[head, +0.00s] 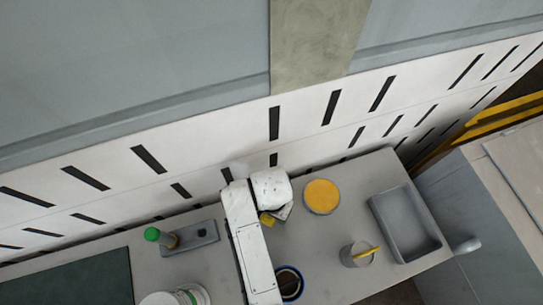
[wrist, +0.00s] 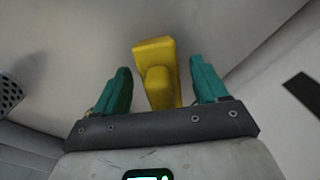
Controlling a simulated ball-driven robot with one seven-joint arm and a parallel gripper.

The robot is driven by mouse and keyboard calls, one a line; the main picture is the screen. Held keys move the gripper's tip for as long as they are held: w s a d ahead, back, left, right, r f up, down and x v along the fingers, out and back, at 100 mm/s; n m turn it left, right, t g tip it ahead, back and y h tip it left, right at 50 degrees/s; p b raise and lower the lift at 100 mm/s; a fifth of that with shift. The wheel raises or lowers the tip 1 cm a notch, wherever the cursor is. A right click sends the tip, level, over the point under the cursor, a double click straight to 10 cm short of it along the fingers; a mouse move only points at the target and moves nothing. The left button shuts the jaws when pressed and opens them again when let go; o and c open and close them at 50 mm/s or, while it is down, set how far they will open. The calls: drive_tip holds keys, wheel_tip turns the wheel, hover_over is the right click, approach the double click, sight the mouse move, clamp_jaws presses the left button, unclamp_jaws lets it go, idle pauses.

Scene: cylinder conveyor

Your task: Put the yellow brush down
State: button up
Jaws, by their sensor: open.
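The yellow brush (wrist: 157,82) is between the two green fingers of my gripper (wrist: 160,67) in the wrist view. A gap shows on each side of it, so the fingers stand open around it and do not grip it. It appears to rest on or against the light grey surface; its exact contact is hard to tell. In the head view only a small yellow part (head: 267,219) shows beside my white wrist, near the back edge of the grey table (head: 325,280). My arm hides the rest.
A round container with a yellow top (head: 322,196) stands just right of my wrist. Further right are a grey cup (head: 357,254) and a grey tray (head: 405,225). A blue-rimmed bowl (head: 289,283) is in front. A green-capped bottle (head: 157,235) stands left, near a slotted wall (head: 210,150).

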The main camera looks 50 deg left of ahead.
wheel_tip(320, 180, up, 12)
drive_tip(key=shift+f, duration=0.2)
idle(0.8)
